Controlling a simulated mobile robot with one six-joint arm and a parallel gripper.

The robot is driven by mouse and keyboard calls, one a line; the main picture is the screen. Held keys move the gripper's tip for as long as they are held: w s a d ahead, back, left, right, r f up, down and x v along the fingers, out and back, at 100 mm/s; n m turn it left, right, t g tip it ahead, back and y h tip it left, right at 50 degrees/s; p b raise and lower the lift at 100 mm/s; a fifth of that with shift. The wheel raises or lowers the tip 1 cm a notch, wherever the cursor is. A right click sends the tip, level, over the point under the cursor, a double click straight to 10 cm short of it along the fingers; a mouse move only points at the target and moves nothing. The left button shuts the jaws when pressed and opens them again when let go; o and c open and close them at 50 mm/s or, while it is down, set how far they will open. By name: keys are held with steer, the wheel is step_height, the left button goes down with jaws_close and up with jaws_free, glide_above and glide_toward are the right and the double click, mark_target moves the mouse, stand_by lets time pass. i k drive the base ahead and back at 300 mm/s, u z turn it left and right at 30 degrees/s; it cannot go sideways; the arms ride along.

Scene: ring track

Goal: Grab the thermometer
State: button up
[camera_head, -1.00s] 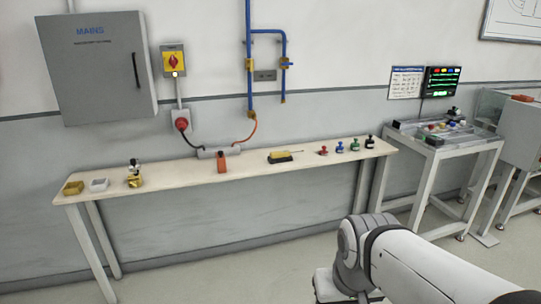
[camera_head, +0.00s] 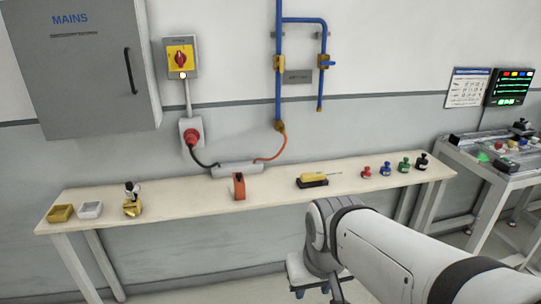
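A yellow device with a thin pale probe pointing right, which looks like the thermometer (camera_head: 313,177), lies on a dark stand on the long bench, right of the middle. My gripper (camera_head: 312,293) is at the bottom of the view, below and in front of the bench, well apart from the yellow device. Only part of it shows beneath my wrist, and its fingers are too small and cut off to tell whether they are open.
The bench (camera_head: 270,195) also bears an orange block (camera_head: 239,187), a grey power strip (camera_head: 238,169), a brass item (camera_head: 132,207), two small trays and several coloured knobbed pieces at the right. A mains cabinet (camera_head: 85,75) and blue pipes (camera_head: 279,70) are on the wall.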

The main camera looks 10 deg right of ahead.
mark_target(317, 176)
steer(key=z, duration=0.3)
steer(key=i, duration=1.7)
steer(key=z, duration=0.75)
steer(key=k, duration=0.75)
steer(key=z, duration=0.15)
steer(key=i, duration=0.85)
steer(key=u, duration=0.15)
